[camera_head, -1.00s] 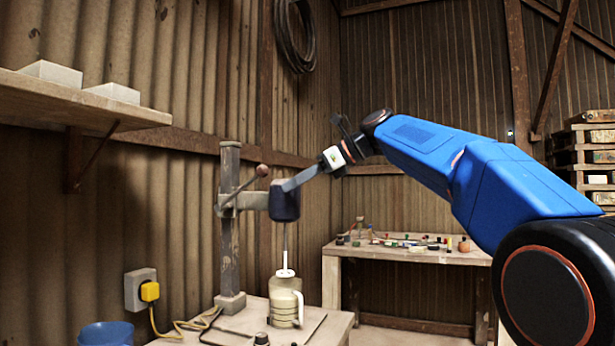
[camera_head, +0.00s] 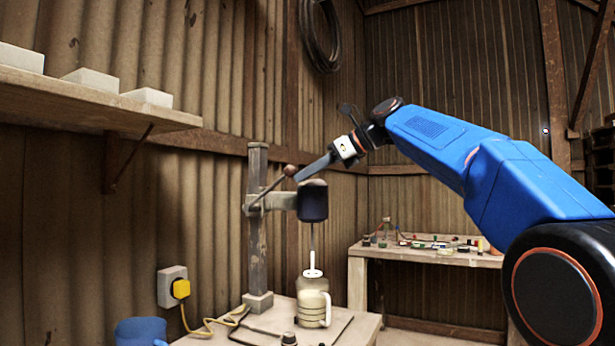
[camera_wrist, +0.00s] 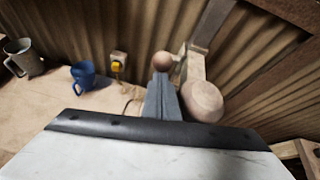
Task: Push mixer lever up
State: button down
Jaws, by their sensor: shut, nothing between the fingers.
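The mixer stands on the bench, with its dark head (camera_head: 313,202) on a grey post (camera_head: 257,225). Its lever (camera_head: 268,190) slants up to the right and ends in a round reddish-brown knob (camera_head: 290,170). My gripper (camera_head: 300,177) is shut and empty, its fingertips right beside the knob, just to the right and slightly below in the head view. In the wrist view the shut fingers (camera_wrist: 163,100) point at the knob (camera_wrist: 162,62), and the mixer head (camera_wrist: 203,102) is close on their right. I cannot tell if they touch the knob. A pale jug (camera_head: 313,303) stands under the mixer.
A wooden shelf (camera_head: 150,117) with white blocks is on the left wall. A socket with a yellow plug (camera_head: 181,289) and a blue mug (camera_head: 140,331) are at lower left. A side table (camera_head: 430,256) with small items is behind right. A coil of cable (camera_head: 320,35) hangs above.

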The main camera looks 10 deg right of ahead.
jog(key=r, duration=0.1)
jog(key=w+a+r, duration=0.1)
jog(key=r, duration=0.1)
jog(key=a+r, duration=0.1)
jog(key=r, duration=0.1)
jog(key=shift+w+a, duration=0.2)
jog(key=shift+w, duration=0.15)
jog(key=shift+r, duration=0.1)
jog(key=d+f+v, duration=0.1)
jog(key=f+v, duration=0.1)
jog(key=v, duration=0.9)
jog(key=shift+w+d, duration=0.15)
jog(key=shift+d, duration=0.15)
jog(key=shift+r, duration=0.1)
